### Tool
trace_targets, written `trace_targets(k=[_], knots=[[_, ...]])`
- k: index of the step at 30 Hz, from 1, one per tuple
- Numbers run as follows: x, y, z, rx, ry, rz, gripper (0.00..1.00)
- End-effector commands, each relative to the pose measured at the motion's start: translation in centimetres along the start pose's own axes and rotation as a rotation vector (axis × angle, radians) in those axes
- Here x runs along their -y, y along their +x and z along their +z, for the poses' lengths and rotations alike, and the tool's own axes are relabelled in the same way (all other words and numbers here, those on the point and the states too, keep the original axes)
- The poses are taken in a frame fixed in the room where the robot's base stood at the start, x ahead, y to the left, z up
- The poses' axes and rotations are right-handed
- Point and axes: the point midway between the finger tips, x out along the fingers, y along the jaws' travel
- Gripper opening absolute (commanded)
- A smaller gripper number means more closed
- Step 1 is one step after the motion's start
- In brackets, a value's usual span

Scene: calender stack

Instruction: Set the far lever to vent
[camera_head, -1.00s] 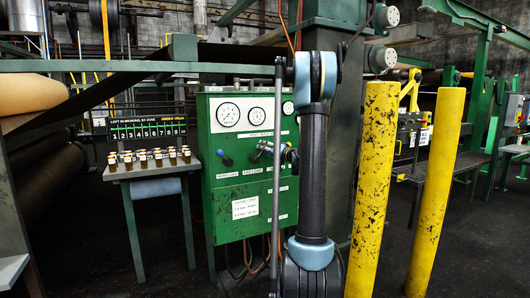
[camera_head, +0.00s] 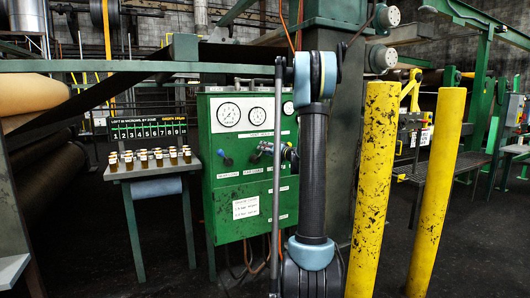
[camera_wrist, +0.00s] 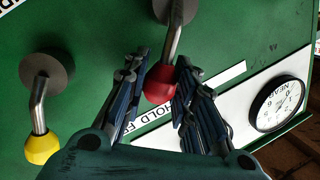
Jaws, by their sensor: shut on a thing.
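My gripper (camera_wrist: 161,72) is shut on the red knob (camera_wrist: 160,86) of a lever in the wrist view, one finger on each side. The bent metal stem (camera_wrist: 172,42) runs up from the knob to a round grey boss on the green panel. A second lever with a yellow knob (camera_wrist: 42,148) stands apart to the left. In the head view my gripper (camera_head: 259,150) is at the front of the green panel (camera_head: 224,190), and the held lever is mostly hidden. A lever with a blue knob (camera_head: 222,153) shows left of it.
Gauges (camera_head: 229,113) line the panel's top; one gauge (camera_wrist: 278,103) marked NEAR shows in the wrist view. A small table (camera_head: 150,172) with several little jars stands left. Two yellow posts (camera_head: 372,190) stand right of my arm.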

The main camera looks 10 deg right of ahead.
Motion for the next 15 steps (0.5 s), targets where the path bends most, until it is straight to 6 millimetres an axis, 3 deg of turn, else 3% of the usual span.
trace_targets(k=[15], knots=[[1.4, 0.2, 0.1, 0.036, -0.172, 0.028, 0.00]])
